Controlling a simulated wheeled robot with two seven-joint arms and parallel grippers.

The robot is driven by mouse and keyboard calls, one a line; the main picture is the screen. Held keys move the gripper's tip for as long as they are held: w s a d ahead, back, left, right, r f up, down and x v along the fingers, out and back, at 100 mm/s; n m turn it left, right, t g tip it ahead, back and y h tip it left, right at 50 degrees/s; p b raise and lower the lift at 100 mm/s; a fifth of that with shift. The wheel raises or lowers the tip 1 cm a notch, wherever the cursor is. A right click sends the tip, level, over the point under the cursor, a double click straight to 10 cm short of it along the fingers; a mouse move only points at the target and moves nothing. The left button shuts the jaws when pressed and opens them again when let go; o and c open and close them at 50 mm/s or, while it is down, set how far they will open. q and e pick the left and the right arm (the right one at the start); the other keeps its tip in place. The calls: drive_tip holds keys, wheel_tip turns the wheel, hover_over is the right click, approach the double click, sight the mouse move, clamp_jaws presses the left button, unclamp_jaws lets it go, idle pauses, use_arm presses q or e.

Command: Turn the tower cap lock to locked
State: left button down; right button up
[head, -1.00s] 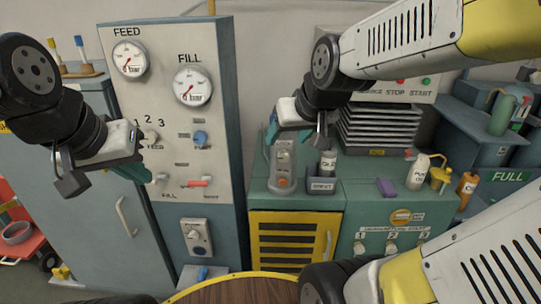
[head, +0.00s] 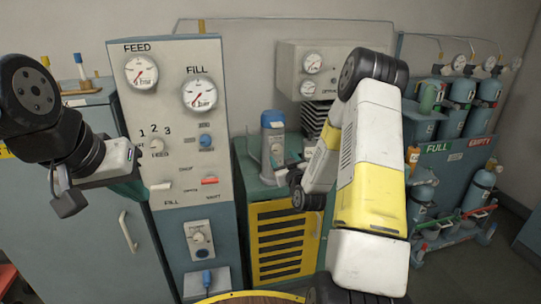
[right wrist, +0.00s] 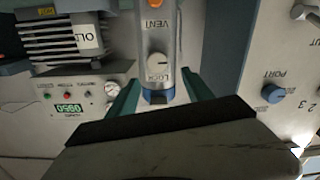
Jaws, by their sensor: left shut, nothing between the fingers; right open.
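The tower (head: 272,140) is a slim grey column with a blue cap, standing on the teal bench. In the right wrist view, which is upside down, it shows a round pale lock knob (right wrist: 157,65) between the words VENT and LOCK, above the blue cap (right wrist: 158,97). Which word the knob points at is unclear. My right gripper (right wrist: 160,95) is open, one teal finger on each side of the cap end; contact cannot be told. In the head view my arm partly hides the right gripper (head: 283,173). My left gripper (head: 132,190) is shut and empty before the gauge panel.
The gauge panel (head: 178,100) with FEED and FILL dials stands left of the tower. A louvred machine (right wrist: 62,40) with a lit display is beside the tower. A rack of cylinders (head: 465,185) stands at the right. My right arm hides much of the bench.

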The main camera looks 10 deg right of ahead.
sight(278, 150)
drive_tip(key=shift+w+f, duration=0.15)
drive_tip(key=shift+w, duration=1.65)
drive_tip(key=shift+w+f, duration=0.15)
drive_tip(key=shift+w, duration=1.6)
clamp_jaws()
